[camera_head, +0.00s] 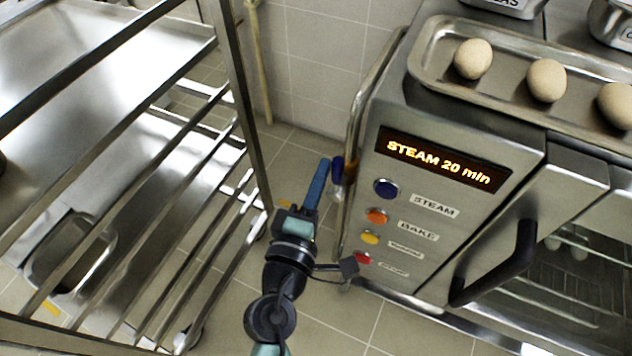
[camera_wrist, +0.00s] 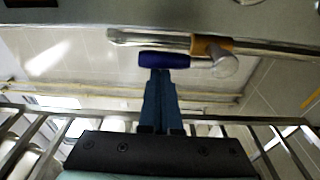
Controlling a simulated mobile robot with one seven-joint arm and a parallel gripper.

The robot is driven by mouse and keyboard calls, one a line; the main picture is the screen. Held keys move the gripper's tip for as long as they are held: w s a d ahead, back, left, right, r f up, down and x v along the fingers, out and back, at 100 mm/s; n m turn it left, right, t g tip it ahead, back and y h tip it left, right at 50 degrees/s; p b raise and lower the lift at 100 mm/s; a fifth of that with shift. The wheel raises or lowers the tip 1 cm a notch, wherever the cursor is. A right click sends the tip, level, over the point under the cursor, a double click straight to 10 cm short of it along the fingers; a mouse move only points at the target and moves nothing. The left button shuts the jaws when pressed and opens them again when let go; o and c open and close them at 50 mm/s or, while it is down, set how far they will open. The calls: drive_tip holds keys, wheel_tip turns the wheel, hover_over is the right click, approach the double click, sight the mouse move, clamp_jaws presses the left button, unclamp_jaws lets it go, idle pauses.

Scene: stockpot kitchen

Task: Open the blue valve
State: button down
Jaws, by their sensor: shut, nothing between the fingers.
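The blue valve handle (camera_head: 337,170) is at the left side of the oven, on a pipe that runs up that side. In the wrist view the dark blue handle (camera_wrist: 150,60) lies crosswise at the fingertips, joined to a metal fitting on its right. My gripper (camera_head: 323,164) has its blue fingers together, with the tips just left of the handle in the head view. In the wrist view my gripper (camera_wrist: 160,74) points at the handle, and its tips overlap the handle's lower edge. I cannot tell whether they touch. Nothing shows between the fingers.
The oven (camera_head: 440,225) stands at right, its display reading "STEAM 20 min", with several buttons and a black door handle (camera_head: 497,265). A tray of eggs (camera_head: 430,62) sits on top. A metal rack (camera_head: 235,80) stands close at left. Between them is a narrow strip of tiled floor.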

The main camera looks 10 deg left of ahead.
drive_tip(key=s+b, duration=0.2)
drive_tip(key=s, duration=1.1)
drive_tip(key=shift+a, duration=0.35)
